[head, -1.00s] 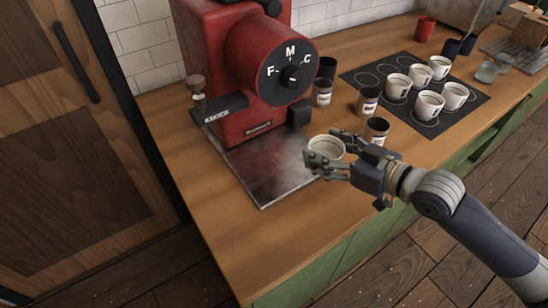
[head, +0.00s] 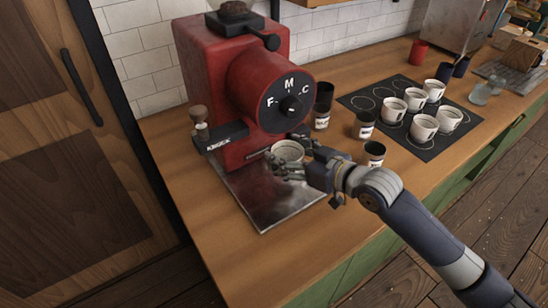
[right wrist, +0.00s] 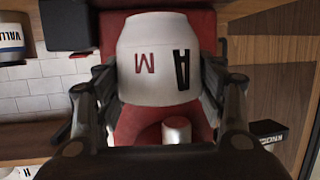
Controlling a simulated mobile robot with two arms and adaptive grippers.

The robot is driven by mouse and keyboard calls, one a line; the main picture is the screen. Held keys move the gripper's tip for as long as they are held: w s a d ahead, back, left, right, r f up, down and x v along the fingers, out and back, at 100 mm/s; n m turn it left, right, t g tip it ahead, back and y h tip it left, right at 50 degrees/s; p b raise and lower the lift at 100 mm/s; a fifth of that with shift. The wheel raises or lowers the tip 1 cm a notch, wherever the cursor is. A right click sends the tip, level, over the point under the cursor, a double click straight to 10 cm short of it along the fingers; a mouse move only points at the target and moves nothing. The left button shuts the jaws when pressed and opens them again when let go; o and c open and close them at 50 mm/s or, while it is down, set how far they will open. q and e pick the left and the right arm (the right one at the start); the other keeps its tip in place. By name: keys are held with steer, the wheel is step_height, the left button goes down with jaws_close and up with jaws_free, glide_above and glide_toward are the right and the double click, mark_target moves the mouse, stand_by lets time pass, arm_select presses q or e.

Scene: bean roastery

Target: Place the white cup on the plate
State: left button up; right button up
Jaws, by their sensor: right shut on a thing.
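The white cup (head: 288,150) is held in my right gripper (head: 294,158), whose fingers close around its sides. In the right wrist view the white cup (right wrist: 158,62) sits between the fingers and carries a red and a black letter. The plate (head: 268,203) is a flat metal sheet on the counter at the foot of the red grinder. In the head view the cup appears over the plate's rear right part, in front of the grinder. I cannot tell whether its base touches the plate. My left gripper is not in view.
The red grinder (head: 215,85) with its round dial stands right behind the plate. Dark labelled cups (head: 363,126) stand to the right. Several white cups (head: 424,127) stand on a black mat (head: 440,145) farther right. The wooden counter (head: 185,185) is clear left of the plate.

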mark_target(273, 151)
steer(key=a, duration=0.1)
steer(key=w+a, duration=0.1)
steer(key=a, duration=0.1)
steer(key=shift+w+a+p, duration=0.1)
steer(key=shift+a+p, duration=0.2)
steer(key=shift+d+f, duration=0.1)
steer(key=shift+f, duration=1.8)
steer(key=shift+f, duration=0.1)
steer(key=o, duration=1.2)
steer(key=shift+f, duration=0.1)
steer(key=v, duration=1.1)
steer(key=shift+b, duration=0.4)
steer(key=shift+s+d+r, duration=0.3)
steer(key=shift+s+r, duration=0.05)
steer(key=shift+s, duration=0.05)
